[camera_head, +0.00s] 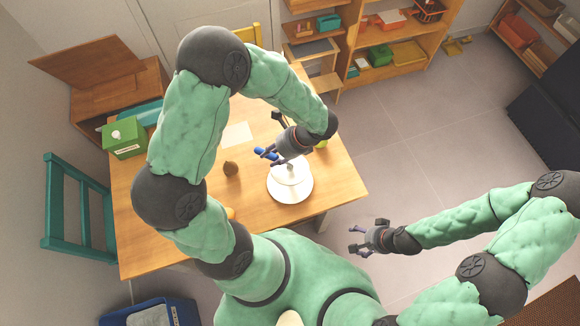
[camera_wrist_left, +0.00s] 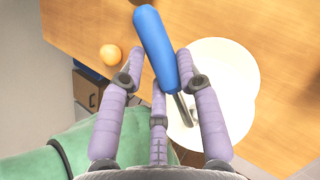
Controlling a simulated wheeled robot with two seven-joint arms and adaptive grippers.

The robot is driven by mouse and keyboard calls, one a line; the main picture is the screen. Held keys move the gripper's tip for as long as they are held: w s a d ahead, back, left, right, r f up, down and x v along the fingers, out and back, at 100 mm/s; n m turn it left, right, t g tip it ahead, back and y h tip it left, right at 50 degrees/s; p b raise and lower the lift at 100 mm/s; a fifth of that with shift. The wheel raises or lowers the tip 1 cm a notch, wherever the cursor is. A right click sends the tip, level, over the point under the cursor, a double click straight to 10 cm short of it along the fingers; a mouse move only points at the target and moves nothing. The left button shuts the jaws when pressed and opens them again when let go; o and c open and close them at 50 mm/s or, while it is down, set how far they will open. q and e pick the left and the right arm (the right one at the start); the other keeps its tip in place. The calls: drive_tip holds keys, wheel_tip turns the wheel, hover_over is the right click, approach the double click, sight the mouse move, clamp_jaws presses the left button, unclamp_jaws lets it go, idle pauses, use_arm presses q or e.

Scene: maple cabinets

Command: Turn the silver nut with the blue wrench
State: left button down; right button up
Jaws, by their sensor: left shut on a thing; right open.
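The blue wrench (camera_head: 262,153) is in my left gripper (camera_head: 274,151), over the table beside a white round stand (camera_head: 290,192). In the left wrist view its blue handle (camera_wrist_left: 155,45) lies between the fingers of my left gripper (camera_wrist_left: 159,62). Its grey metal shaft reaches down over the white disc (camera_wrist_left: 238,75). The silver nut cannot be made out clearly; the gripper and wrench cover part of the stand. My right gripper (camera_head: 362,238) is open and empty, off the table's right front side.
The wooden table (camera_head: 335,180) also bears a brown round object (camera_head: 231,168), an orange fruit (camera_wrist_left: 109,55), a white sheet (camera_head: 237,134) and a green box (camera_head: 123,138). A teal chair (camera_head: 70,212) stands at the left. Shelves (camera_head: 385,65) stand behind.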

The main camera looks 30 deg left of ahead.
use_arm(q)
drive_tip(key=shift+w+m+t, duration=0.7)
drive_tip(key=shift+m+t, duration=0.2)
drive_tip(key=shift+m, duration=0.5)
drive_tip(key=shift+y, duration=0.3)
drive_tip(key=shift+w+d+m+t, duration=0.1)
drive_tip(key=shift+w+m+t, duration=0.3)
drive_tip(key=shift+m, duration=0.4)
drive_tip(key=shift+w+d+m+t, duration=0.1)
drive_tip(key=shift+w+m+t, duration=0.2)
drive_tip(key=shift+m+t, duration=0.35)
drive_tip(key=shift+m, duration=0.25)
drive_tip(key=shift+w+d+m, duration=0.1)
drive_tip(key=shift+w+m, duration=0.1)
drive_tip(key=shift+m, duration=0.1)
drive_tip(key=shift+w+d+m+t, duration=0.3)
drive_tip(key=shift+w+m+t, duration=0.15)
drive_tip(key=shift+m+t, duration=0.5)
